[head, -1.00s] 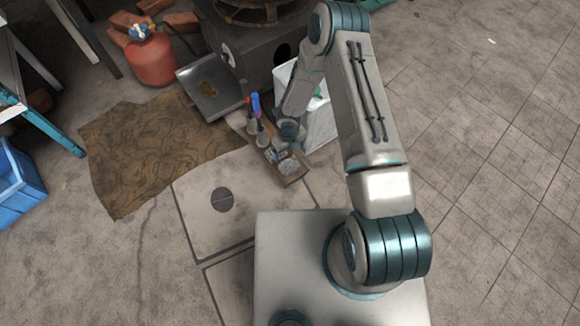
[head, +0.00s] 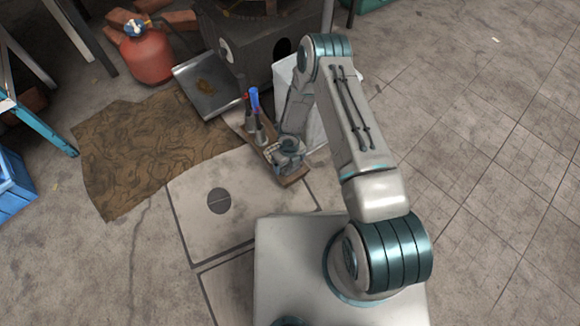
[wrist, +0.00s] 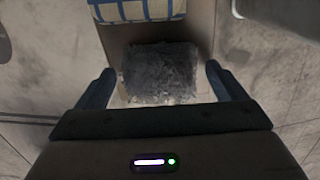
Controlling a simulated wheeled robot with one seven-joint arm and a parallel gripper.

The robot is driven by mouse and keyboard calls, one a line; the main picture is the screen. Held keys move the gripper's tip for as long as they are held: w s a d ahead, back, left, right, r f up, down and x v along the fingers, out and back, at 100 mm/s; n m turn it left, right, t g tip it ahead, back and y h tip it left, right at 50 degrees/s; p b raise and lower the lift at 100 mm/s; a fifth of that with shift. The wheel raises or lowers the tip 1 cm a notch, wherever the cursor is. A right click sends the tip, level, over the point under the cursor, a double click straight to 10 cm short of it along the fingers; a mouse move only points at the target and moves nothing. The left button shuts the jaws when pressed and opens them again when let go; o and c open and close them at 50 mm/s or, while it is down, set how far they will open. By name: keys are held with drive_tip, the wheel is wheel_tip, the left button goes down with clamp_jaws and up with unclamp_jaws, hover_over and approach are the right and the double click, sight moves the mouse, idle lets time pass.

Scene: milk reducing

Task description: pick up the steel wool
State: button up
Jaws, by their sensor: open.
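The steel wool (wrist: 160,76) is a dark grey, rough square pad on a narrow wooden board (wrist: 206,22), seen in the wrist view. My gripper (wrist: 160,88) is open, with one finger on each side of the pad and a gap between each finger and it. In the head view my gripper (head: 289,160) is over the near end of the board (head: 294,179), and it hides the steel wool there.
A blue and cream checked item (wrist: 138,10) lies just beyond the pad. Upright bottles (head: 255,110) with blue and red tops stand at the board's far end. A metal pan (head: 208,86), a dark stove-like box (head: 250,60) and a red gas cylinder (head: 147,57) are farther back.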

drive_tip(key=c, duration=0.8)
drive_tip(key=shift+c, duration=0.2)
drive_tip(key=shift+r, duration=0.1)
drive_tip(key=shift+r+p, duration=0.35)
drive_tip(key=shift+r, duration=0.15)
wheel_tip(320, 180, up, 4)
drive_tip(key=shift+f+p, duration=0.15)
drive_tip(key=shift+p, duration=0.8)
drive_tip(key=s, duration=0.2)
drive_tip(key=s+d, duration=0.1)
drive_tip(key=shift+d+r, duration=0.1)
drive_tip(key=shift+r, duration=0.3)
drive_tip(key=s+d+r, duration=0.3)
drive_tip(key=s+r, duration=0.2)
drive_tip(key=s, duration=0.2)
drive_tip(key=shift+s+d+r, duration=0.25)
drive_tip(key=shift+s+d, duration=0.05)
drive_tip(key=shift+c, duration=0.3)
